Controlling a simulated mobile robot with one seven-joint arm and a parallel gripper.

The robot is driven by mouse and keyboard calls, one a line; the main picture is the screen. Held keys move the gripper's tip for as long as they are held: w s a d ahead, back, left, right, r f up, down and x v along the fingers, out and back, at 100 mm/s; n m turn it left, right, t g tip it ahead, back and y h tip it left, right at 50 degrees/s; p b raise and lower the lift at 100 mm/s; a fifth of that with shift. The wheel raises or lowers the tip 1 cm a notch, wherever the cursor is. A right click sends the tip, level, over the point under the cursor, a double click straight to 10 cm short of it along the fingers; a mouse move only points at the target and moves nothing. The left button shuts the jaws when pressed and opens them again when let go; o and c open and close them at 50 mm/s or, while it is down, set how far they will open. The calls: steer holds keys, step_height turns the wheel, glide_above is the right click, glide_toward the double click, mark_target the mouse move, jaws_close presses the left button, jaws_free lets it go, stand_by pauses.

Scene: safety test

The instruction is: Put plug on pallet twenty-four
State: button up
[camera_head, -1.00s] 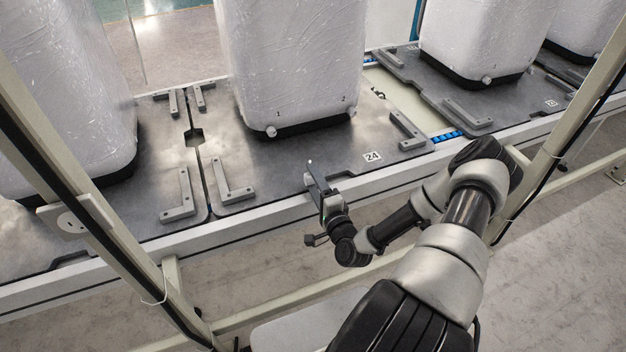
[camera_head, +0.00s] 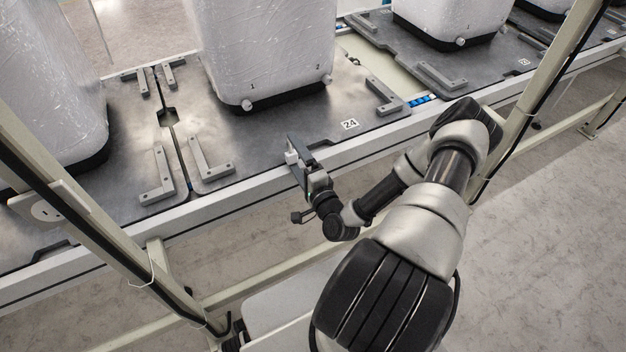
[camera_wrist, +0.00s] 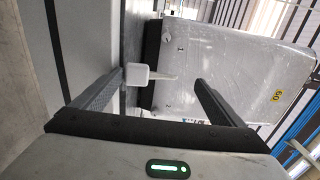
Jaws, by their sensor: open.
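Pallet twenty-four (camera_head: 240,135) is a dark metal plate with a white "24" label (camera_head: 349,124) near its front edge. My gripper (camera_head: 297,156) is at that front edge, left of the label. A small white plug (camera_head: 291,157) shows at its fingers. In the wrist view the plug (camera_wrist: 138,75) is a white block with a thin pin pointing right. It lies between the open fingers of my gripper (camera_wrist: 160,79), close to the left fingertip. I cannot tell whether it touches that finger or what supports it.
A white wrapped container (camera_head: 262,45) with two white knobs stands on pallet twenty-four. Metal corner brackets (camera_head: 212,168) rise from the plate. Slanted frame posts (camera_head: 105,235) stand on both sides. The plate's front strip is mostly clear.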

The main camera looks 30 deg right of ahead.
steer(key=s+p, duration=0.1)
steer(key=s, duration=1.4)
stand_by(0.9)
